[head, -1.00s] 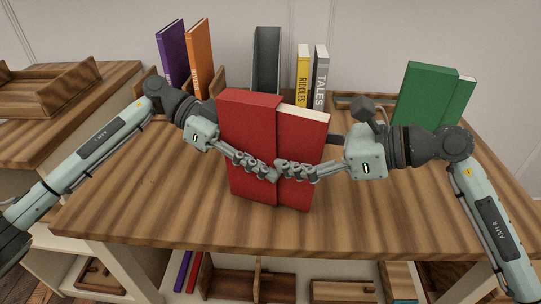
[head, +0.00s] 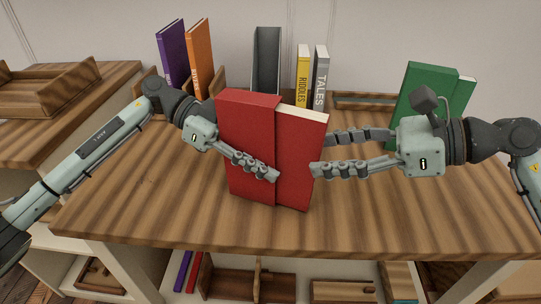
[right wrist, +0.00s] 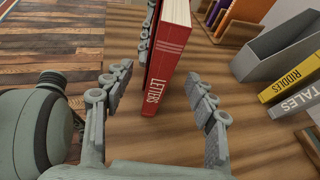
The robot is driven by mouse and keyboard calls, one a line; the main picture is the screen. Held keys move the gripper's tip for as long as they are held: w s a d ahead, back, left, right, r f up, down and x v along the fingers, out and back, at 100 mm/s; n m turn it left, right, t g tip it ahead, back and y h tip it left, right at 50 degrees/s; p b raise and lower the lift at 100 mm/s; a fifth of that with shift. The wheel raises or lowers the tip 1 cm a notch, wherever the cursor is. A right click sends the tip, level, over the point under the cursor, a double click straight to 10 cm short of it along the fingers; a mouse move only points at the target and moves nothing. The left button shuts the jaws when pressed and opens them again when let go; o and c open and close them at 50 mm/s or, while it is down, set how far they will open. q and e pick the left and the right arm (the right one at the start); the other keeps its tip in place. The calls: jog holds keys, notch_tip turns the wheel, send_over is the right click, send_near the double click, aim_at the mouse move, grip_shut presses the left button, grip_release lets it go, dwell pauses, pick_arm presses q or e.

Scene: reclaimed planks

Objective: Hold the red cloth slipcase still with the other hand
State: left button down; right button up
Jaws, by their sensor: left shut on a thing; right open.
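The red cloth slipcase (head: 246,130) stands upright near the middle of the table in the head view. A red book (head: 302,160) sticks partly out of its right side. In the right wrist view the book's spine (right wrist: 165,70) reads LETTERS. My left gripper (head: 268,168) is shut on the slipcase, one finger across its front; the other finger is mostly hidden behind it. My right gripper (head: 322,154) is open at the book's right edge, and in the right wrist view its fingers (right wrist: 160,78) stand apart on either side of the spine.
Behind stand a grey slipcase (head: 266,60), a yellow RIDDLES book (head: 302,75), a grey TALES book (head: 320,78), and purple (head: 172,52) and orange (head: 200,58) books. A green slipcase (head: 420,85) is at the back right. The front tabletop (head: 160,205) is clear.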

jog(key=o, duration=0.6)
jog(key=shift+c, duration=0.2)
jog(key=v, duration=1)
jog(key=shift+d, duration=0.35)
jog(key=shift+s+d+r, duration=0.15)
jog(key=shift+d+r, duration=0.05)
jog(key=shift+d, duration=0.1)
jog(key=shift+c, duration=0.2)
jog(key=shift+d, duration=0.2)
jog(key=shift+c, duration=1.2)
jog(key=d+f+y, duration=0.1)
jog(key=f, duration=0.3)
jog(key=d+f+y, duration=0.1)
jog(key=f+y, duration=0.1)
jog(key=f, duration=0.1)
jog(key=s+d+f+t+y, duration=0.1)
jog(key=f, duration=0.3)
jog(key=shift+s+d+f, duration=0.1)
jog(key=shift+d+f, duration=0.1)
jog(key=shift+f, duration=0.15)
jog(key=c, duration=1.4)
jog(key=shift+s+f, duration=0.1)
jog(key=shift+f, duration=0.3)
grip_shut()
jog(key=x, duration=1.3)
jog(key=shift+w+a+r, duration=0.2)
jog(key=shift+a, duration=0.1)
